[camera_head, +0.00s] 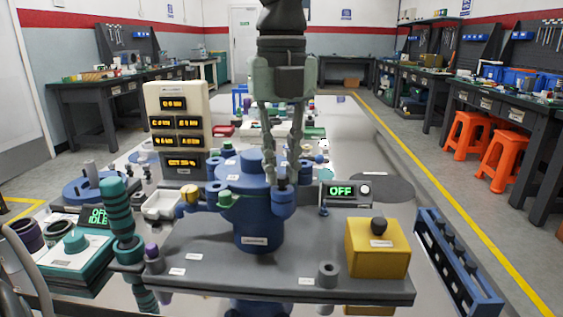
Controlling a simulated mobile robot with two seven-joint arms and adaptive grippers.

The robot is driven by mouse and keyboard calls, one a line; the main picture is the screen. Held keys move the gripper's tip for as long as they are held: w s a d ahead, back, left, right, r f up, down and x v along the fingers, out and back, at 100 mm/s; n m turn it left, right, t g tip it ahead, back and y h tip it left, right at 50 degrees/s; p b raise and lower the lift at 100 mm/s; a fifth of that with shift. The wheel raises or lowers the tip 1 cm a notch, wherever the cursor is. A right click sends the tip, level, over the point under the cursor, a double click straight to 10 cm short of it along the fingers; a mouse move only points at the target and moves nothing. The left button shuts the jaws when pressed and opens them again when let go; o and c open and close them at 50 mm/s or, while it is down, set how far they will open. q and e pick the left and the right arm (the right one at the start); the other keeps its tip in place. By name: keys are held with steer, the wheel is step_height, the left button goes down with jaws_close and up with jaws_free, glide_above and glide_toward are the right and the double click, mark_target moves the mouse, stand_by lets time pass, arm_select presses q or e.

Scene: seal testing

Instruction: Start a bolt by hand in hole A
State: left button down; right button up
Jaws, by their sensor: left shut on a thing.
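My left gripper (281,172) comes down from the top centre, its fingers pointing down. It is shut on a small dark bolt (281,185), mostly hidden between the fingertips. The bolt is upright over a round lug (283,203) at the right front of the blue flanged body (257,232). I cannot tell whether the bolt is in the lug's hole or just above it. No hole letter is readable. The blue body stands on a dark grey plate (210,262). My right gripper is not in view.
A yellow box (378,247) with a dark knob and a display reading OFF (341,190) stand right of the body. A blue rack (455,262) lies at far right. A teal striped column (119,215) stands at left, a beige display panel (180,125) behind. The plate's front is mostly clear.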

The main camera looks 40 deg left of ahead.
arm_select(q)
steer(key=shift+s+f+m, duration=0.15)
steer(key=shift+m, duration=0.65)
steer(key=c, duration=1.8)
jaws_free()
steer(key=shift+c, duration=0.2)
steer(key=o, duration=0.4)
step_height(320, 180, up, 9)
steer(key=p, duration=0.6)
